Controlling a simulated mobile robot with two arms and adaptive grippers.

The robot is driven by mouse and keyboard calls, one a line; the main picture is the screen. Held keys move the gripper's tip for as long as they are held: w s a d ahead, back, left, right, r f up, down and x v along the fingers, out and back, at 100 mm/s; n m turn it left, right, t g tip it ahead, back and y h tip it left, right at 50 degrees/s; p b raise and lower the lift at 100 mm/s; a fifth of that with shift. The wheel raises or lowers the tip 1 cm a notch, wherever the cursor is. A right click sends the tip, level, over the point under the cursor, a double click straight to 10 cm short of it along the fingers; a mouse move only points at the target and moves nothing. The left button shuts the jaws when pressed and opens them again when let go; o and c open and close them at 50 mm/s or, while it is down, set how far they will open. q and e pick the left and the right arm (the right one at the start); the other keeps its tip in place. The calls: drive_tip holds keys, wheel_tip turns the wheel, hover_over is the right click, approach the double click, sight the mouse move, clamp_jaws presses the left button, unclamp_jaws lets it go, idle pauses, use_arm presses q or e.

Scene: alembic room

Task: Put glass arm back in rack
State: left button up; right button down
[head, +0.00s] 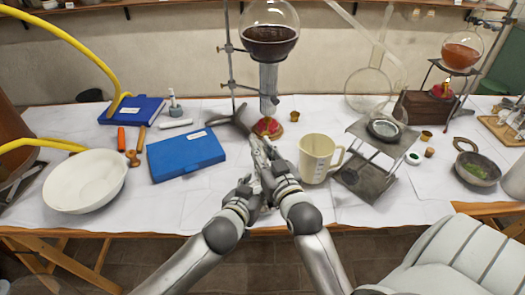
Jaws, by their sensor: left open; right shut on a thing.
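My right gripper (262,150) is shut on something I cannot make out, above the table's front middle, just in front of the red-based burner. My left gripper (250,183) is open, lower and close beside the right one; the two overlap in view. A glass vessel with a long slanting clear neck (367,88) stands at the back right; I cannot tell whether this neck is the glass arm. A metal stand (230,70) holds a round flask of dark liquid (270,35) above the burner (267,127).
A blue case (186,156) and white bowl (85,181) are left. A mortar-like bowl (478,169) is right. Bare paper (205,195) lies front left.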

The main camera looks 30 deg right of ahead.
use_arm(q)
drive_tip(key=x, duration=0.3)
drive_tip(key=shift+w+d+f, duration=0.3)
drive_tip(key=shift+d+f, duration=0.05)
drive_tip(key=shift+d, duration=0.05)
use_arm(e)
drive_tip(key=shift+a+r, duration=0.1)
